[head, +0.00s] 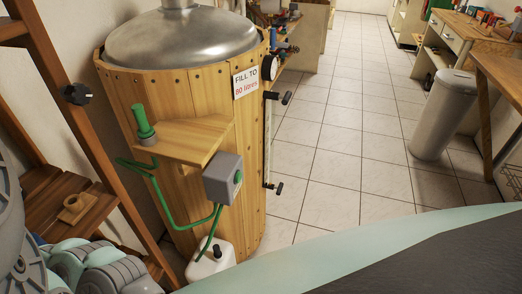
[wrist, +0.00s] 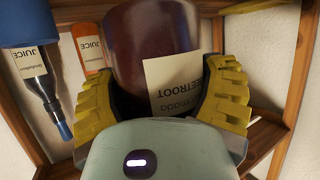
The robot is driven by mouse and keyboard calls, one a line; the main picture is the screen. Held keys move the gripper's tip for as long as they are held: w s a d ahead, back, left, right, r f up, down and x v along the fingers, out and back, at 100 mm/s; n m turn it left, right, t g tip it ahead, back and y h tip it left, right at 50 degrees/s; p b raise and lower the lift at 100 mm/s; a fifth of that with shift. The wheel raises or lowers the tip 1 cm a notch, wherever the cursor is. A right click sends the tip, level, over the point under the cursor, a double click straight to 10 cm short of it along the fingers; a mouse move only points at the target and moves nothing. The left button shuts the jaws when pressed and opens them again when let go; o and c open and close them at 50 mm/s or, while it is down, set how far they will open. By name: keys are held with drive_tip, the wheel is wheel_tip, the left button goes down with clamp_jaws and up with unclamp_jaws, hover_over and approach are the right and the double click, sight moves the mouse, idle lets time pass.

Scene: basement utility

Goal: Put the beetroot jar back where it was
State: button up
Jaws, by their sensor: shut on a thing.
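The beetroot jar (wrist: 150,45) is dark purple with a pale label reading BEETROOT, and it fills the upper middle of the wrist view. My gripper (wrist: 165,80) has its yellow ridged fingers closed on both sides of the jar. The label's writing appears upside down in this view. A wooden shelf rack (wrist: 300,75) surrounds the jar in the wrist view; I cannot tell whether the jar touches a board. In the head view the rack (head: 80,115) stands at the left, and the jar and fingers are not visible.
In the wrist view, a dark juice bottle (wrist: 38,85) and an orange juice bottle (wrist: 90,52) are left of the jar. In the head view, a wooden barrel (head: 190,90) with a projecting ledge (head: 190,140) stands beside the rack. Tiled floor (head: 340,130) is open to its right.

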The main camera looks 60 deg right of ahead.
drive_tip(key=w+a, duration=0.6)
drive_tip(key=w, duration=0.1)
drive_tip(key=shift+a+f+p, duration=0.25)
drive_tip(key=shift+a+p, duration=0.05)
drive_tip(key=shift+w+a+f, duration=0.15)
drive_tip(key=shift+w+a, duration=0.3)
drive_tip(key=shift+w, duration=0.05)
wheel_tip(320, 180, down, 4)
drive_tip(key=shift+w+r+b, duration=0.1)
drive_tip(key=shift+b, duration=0.6)
drive_tip(key=shift+a+r, duration=0.1)
drive_tip(key=shift+r, duration=0.05)
drive_tip(key=o, duration=1.2)
